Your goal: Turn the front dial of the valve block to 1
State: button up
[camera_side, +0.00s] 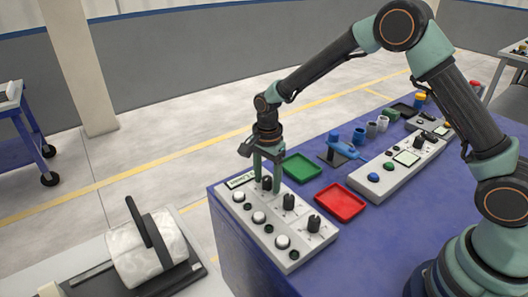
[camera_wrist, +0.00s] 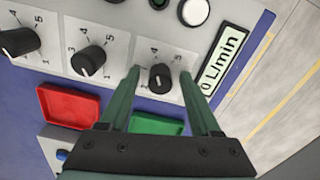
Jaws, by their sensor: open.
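The valve block (camera_side: 270,241) is a long light-grey panel with white buttons, small green-black buttons and a row of three black dials. One end dial (camera_side: 267,184) is beside the L/min display (camera_side: 241,181). The middle dial (camera_side: 289,202) and the other end dial (camera_side: 314,224) stand clear. My gripper (camera_side: 267,178) points down with open fingers. In the wrist view its green fingers stand on both sides of the display-end dial (camera_wrist: 160,78), with gaps showing. This dial's scale is partly hidden by the fingers, and I cannot tell its setting.
A green tray (camera_side: 302,168) and a red tray (camera_side: 340,201) lie beside the block on the blue table. Another grey panel (camera_side: 400,168) with coloured buttons lies farther right. A blue clamp-like piece (camera_side: 342,147) and several small cups stand behind the trays.

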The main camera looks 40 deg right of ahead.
grip_shut()
